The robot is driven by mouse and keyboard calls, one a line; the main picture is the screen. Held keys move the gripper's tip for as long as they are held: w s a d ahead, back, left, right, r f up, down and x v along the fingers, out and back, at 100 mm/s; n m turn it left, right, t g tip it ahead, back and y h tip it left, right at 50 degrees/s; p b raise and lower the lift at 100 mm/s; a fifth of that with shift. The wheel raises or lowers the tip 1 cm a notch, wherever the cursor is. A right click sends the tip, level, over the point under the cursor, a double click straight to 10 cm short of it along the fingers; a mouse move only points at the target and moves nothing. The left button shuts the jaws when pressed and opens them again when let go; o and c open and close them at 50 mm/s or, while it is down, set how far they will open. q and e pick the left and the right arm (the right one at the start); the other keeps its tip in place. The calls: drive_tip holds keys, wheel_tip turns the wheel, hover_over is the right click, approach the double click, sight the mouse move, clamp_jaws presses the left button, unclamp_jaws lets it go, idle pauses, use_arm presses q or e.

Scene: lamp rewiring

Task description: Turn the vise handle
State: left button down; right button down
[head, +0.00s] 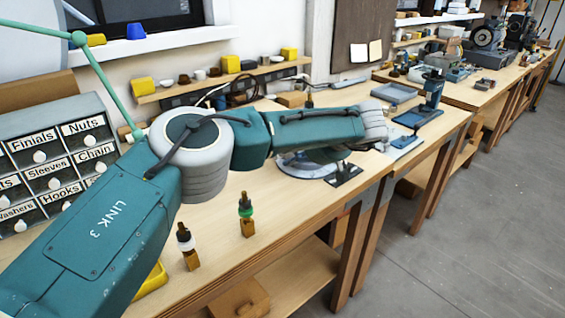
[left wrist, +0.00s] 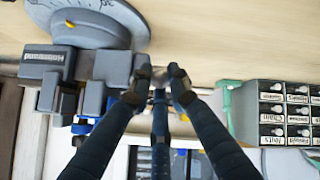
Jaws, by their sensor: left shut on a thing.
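The grey vise (left wrist: 115,68) shows in the left wrist view, with its dark labelled block (left wrist: 45,62) on the left and a round grey base (left wrist: 85,22) above. In the head view the round base (head: 300,165) lies on the bench, and my arm covers much of the vise. My left gripper (left wrist: 160,77) has its dark fingers closed around a small part beside the vise, at the handle's place. The fingertips hide most of that part. In the head view the left fingers are hard to make out behind the wrist. My right gripper is not in view.
A labelled drawer cabinet (head: 50,160) stands at the left. A blue tool (head: 425,105) and a tray (head: 395,92) are beyond my wrist. The front bench surface is mostly clear.

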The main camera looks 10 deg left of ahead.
use_arm(q)
drive_tip(key=shift+s+d+f+t+y+b, duration=0.15)
drive_tip(key=shift+f+t+y+b, duration=0.2)
drive_tip(key=shift+f+b, duration=0.2)
drive_tip(key=c, duration=1.6)
unclamp_jaws()
drive_tip(key=shift+c, duration=0.2)
drive_tip(key=shift+r, duration=0.1)
drive_tip(key=shift+r, duration=0.1)
drive_tip(key=v, duration=1.2)
